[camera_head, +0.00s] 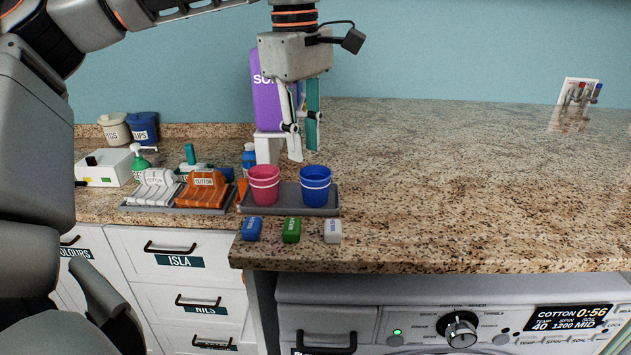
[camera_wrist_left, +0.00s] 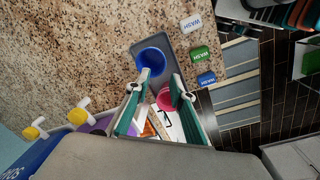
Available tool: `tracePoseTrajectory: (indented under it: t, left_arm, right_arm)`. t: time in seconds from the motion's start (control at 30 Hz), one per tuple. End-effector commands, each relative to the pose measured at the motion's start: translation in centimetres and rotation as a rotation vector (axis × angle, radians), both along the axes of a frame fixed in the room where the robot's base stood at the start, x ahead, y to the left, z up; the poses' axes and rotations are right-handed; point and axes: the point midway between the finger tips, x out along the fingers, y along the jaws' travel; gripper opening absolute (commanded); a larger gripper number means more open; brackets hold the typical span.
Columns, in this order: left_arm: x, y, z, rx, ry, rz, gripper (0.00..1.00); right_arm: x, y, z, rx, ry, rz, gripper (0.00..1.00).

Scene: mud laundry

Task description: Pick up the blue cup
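The blue cup (camera_head: 315,188) stands upright on the right end of a small grey tray (camera_head: 290,210) near the counter's front edge. A pink cup (camera_head: 264,186) stands to its left on the same tray. My left gripper (camera_head: 303,150) is above and slightly behind the cups, fingers pointing down, apart and empty. In the left wrist view the blue cup (camera_wrist_left: 151,62) lies just beyond the open fingertips (camera_wrist_left: 154,84), and the pink cup (camera_wrist_left: 165,98) shows between the fingers, partly hidden. My right gripper is not in view.
Blue (camera_head: 251,229), green (camera_head: 291,230) and white (camera_head: 332,231) blocks lie in front of the tray. A purple bottle (camera_head: 268,103) stands behind the gripper.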

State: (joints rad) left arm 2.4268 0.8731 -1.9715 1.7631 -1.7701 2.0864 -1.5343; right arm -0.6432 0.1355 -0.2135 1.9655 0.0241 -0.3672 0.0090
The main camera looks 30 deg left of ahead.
Motion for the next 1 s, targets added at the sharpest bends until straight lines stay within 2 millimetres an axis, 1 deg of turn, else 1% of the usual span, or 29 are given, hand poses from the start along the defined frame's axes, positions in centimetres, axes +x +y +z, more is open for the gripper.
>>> tracePoseTrajectory:
  t: [0.1,0.3,0.5,0.6,0.7,0.9,1.0]
  left_arm:
    - [0.0,0.0,-1.4,0.000,0.003,-0.002,0.23]
    - [0.1,-0.1,-3.4,0.000,0.003,-0.002,0.23]
    - [0.1,-0.3,-6.3,0.000,0.004,-0.001,0.23]
    - [0.2,-0.3,-7.2,0.000,0.002,0.000,0.23]
    - [0.2,-0.3,-7.6,0.000,0.000,-0.001,0.23]
    - [0.2,-0.3,-7.5,0.000,0.000,-0.001,0.23]
    - [0.2,-0.3,-7.5,0.000,0.000,-0.001,0.00]
  right_arm:
    - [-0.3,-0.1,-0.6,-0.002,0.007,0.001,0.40]
    - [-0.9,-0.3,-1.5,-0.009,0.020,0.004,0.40]
    - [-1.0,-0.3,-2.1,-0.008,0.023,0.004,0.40]
    - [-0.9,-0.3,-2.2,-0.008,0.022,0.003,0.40]
    - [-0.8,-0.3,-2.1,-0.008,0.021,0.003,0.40]
    - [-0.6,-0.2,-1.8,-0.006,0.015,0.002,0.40]
    - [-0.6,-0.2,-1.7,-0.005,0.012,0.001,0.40]
